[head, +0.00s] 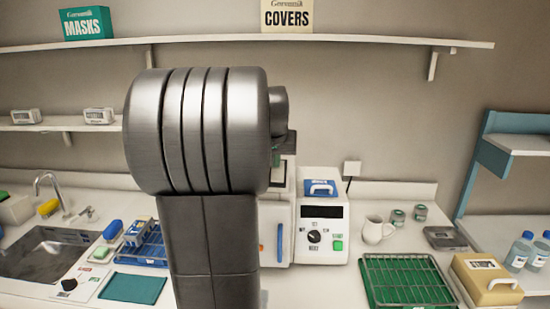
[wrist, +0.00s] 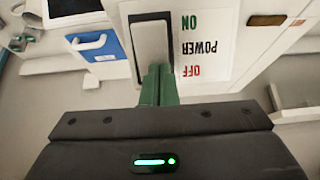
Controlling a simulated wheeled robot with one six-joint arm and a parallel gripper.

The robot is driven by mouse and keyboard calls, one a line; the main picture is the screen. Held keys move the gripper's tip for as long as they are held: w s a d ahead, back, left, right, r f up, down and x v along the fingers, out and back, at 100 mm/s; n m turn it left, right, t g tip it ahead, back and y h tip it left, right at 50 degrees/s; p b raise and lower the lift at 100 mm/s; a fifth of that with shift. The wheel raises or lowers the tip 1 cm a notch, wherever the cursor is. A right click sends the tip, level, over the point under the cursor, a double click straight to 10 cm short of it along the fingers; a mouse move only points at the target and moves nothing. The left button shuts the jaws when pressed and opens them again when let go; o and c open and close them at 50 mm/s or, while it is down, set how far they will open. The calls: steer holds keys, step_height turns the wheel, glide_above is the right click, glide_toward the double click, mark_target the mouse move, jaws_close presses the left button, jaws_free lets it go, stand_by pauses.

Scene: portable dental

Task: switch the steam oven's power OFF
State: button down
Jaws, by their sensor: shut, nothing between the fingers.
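In the wrist view, a light grey rocker switch (wrist: 151,42) in a dark frame sits beside a white label plate (wrist: 203,40). The plate reads ON, POWER and OFF upside down, with ON at the picture's top and OFF at the bottom. My gripper (wrist: 158,70) is shut and empty, its green fingertips at the OFF-side end of the switch. I cannot tell whether they touch, or which way the rocker is tilted. In the head view, a white appliance (head: 338,250) with display, dial and green button stands right of my arm, which hides the switch.
A blue panel with a white handle (head: 320,188) tops the appliance. A blue upright handle (head: 281,243) shows left of it. A white jug (head: 376,231), green rack tray (head: 410,282) and tan box (head: 487,278) stand to the right. A sink (head: 50,255) is left; a shelf (head: 380,40) runs above.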

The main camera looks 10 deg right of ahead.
steer(key=shift+s+f, duration=0.15)
steer(key=shift+f, duration=0.05)
steer(key=shift+s+a+f+b, duration=0.15)
steer(key=shift+s+a+b, duration=0.05)
steer(key=shift+s+b, duration=0.3)
steer(key=s+a+r+p, duration=0.1)
steer(key=s+r, duration=0.3)
steer(key=r, duration=0.9)
steer(key=shift+r+p, duration=0.15)
steer(key=shift+p, duration=0.35)
steer(key=shift+a, duration=0.1)
step_height(320, 180, down, 10)
steer(key=w+t+b, duration=0.1)
steer(key=b, duration=0.3)
steer(key=shift+w+d+b, duration=0.2)
steer(key=shift+b, duration=0.1)
